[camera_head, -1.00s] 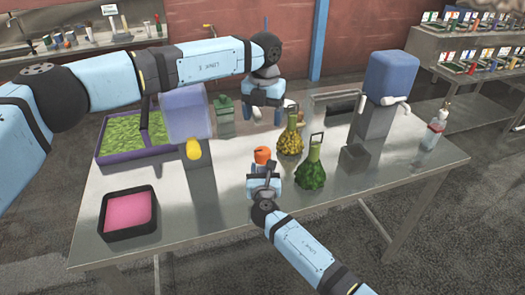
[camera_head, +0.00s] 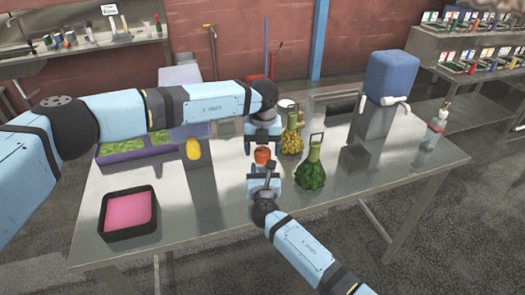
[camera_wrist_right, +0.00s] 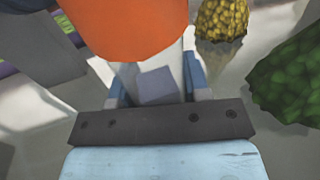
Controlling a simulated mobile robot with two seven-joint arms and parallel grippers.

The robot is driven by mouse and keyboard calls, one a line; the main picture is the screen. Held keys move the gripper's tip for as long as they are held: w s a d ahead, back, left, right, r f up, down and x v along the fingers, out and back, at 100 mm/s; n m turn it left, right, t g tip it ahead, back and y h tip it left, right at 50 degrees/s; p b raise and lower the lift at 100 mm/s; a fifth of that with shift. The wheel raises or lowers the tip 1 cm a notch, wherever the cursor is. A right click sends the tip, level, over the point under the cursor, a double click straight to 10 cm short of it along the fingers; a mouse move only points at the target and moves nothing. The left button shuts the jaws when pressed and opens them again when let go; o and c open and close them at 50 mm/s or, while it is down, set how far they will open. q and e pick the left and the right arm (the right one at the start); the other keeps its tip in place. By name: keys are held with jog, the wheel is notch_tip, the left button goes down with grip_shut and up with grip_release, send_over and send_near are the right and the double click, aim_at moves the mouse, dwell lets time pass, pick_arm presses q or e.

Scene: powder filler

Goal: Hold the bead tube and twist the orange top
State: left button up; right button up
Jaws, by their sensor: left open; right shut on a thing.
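The orange top (camera_head: 262,155) stands upright near the middle of the table, and it fills the top of the right wrist view (camera_wrist_right: 135,25). The bead tube's pale body (camera_wrist_right: 158,62) shows below it in the right wrist view; in the head view it is mostly hidden by my right gripper. My right gripper (camera_head: 264,176) is shut on the tube, below the orange top. My left gripper (camera_head: 262,147) points down directly above the orange top, its fingers open on either side. Whether the fingers touch the top cannot be told.
A blue-topped dispenser (camera_head: 389,78) and a dark box (camera_head: 354,158) are further right. A pink-filled tray (camera_head: 128,212) is at front left. The front middle of the table is clear.

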pick_arm(q)
jog(key=shift+f, duration=0.6)
jog(key=c, duration=0.9)
jog(key=shift+c, duration=0.2)
